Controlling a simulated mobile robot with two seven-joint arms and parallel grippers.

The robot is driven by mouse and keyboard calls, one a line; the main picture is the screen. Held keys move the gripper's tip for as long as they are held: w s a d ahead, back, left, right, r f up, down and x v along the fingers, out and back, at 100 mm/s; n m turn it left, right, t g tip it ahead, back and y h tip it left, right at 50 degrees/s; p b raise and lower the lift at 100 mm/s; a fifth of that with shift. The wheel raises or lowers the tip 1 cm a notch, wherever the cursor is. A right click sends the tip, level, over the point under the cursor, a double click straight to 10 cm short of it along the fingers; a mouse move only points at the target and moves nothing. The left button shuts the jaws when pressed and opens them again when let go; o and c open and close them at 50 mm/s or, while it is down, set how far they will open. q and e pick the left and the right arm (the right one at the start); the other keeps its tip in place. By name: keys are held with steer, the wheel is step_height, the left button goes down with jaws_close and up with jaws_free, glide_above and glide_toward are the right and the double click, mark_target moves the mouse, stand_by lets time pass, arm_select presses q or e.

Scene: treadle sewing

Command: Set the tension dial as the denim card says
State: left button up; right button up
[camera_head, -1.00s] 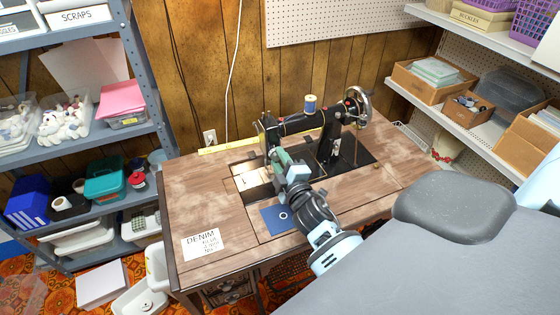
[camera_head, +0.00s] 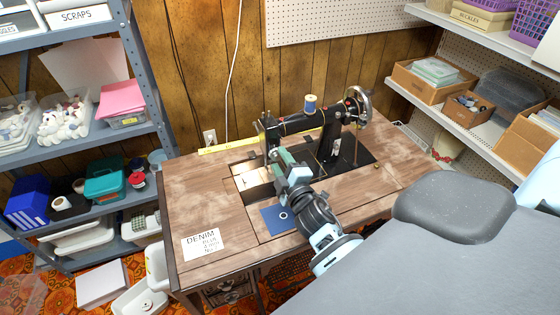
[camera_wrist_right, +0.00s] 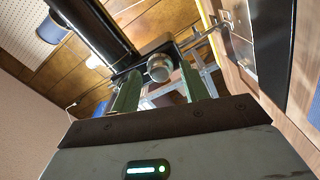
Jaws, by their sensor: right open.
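The black sewing machine (camera_head: 335,137) stands on the wooden table. The tension dial (camera_wrist_right: 159,68), a round silver knob, shows at the machine head in the right wrist view. My right gripper (camera_wrist_right: 162,88) is open, with its green fingers on either side of the dial; I cannot tell whether they touch it. In the head view my right gripper (camera_head: 277,156) is at the head end of the machine, and the dial is not discernible there. The white denim card (camera_head: 204,244) lies at the table's front left; its smaller lines are too small to read. My left gripper is not in view.
A blue patch with a white ring (camera_head: 279,217) lies on the table below my right arm. A yellow measuring tape (camera_head: 225,146) lies along the back edge. Shelves (camera_head: 95,150) stand left, and more shelves (camera_head: 455,100) stand right.

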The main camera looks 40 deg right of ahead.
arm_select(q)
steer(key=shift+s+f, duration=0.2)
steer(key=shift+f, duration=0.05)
arm_select(e)
steer(key=v, duration=0.7)
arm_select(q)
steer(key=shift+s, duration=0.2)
